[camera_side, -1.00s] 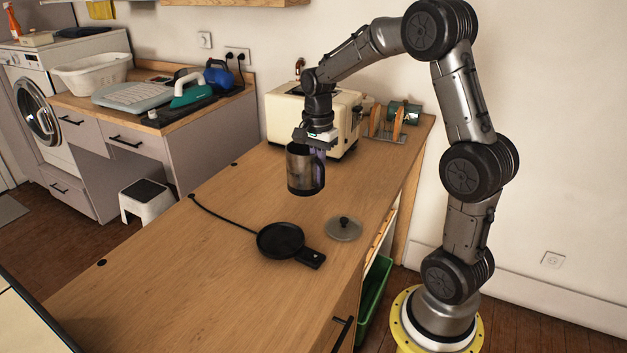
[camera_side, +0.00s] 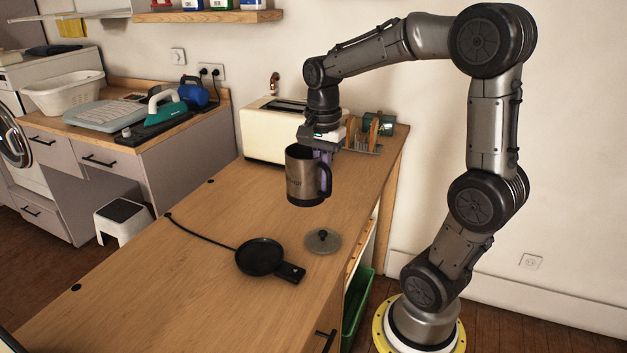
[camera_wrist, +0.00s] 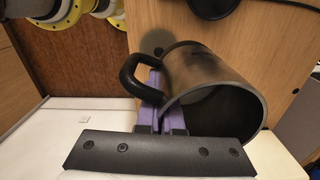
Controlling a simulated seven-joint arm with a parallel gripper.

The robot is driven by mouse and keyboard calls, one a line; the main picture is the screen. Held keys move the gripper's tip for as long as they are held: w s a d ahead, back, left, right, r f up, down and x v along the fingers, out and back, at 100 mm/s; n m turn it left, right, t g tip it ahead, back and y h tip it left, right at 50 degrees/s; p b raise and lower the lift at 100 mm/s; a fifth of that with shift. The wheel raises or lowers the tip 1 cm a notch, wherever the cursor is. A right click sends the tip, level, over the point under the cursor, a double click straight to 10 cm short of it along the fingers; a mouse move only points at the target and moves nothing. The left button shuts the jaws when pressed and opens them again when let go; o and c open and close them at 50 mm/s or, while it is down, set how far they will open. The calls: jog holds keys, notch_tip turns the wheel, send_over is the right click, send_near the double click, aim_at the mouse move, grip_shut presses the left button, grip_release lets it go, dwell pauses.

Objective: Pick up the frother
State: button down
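The frother is a dark metallic jug (camera_side: 301,178) with a black handle, upright in the side view and seemingly held above the wooden counter. My gripper (camera_side: 322,156) points down at its handle side. In the wrist view my purple gripper fingers (camera_wrist: 160,105) are close together at the rim of the frother (camera_wrist: 195,75), beside its handle. The exact contact is partly hidden.
A black round base (camera_side: 260,256) with a stub handle and cable lies on the counter (camera_side: 190,290). A grey lid with a black knob (camera_side: 323,241) lies beside it. A cream toaster (camera_side: 268,135) and a rack (camera_side: 365,135) stand behind. The front left counter is clear.

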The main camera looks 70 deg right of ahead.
jog(key=shift+s+a+r, duration=0.3)
jog(key=shift+s, duration=0.25)
jog(key=shift+s+a+r, duration=0.25)
jog(key=shift+s+r, duration=0.05)
jog(key=shift+s, duration=0.2)
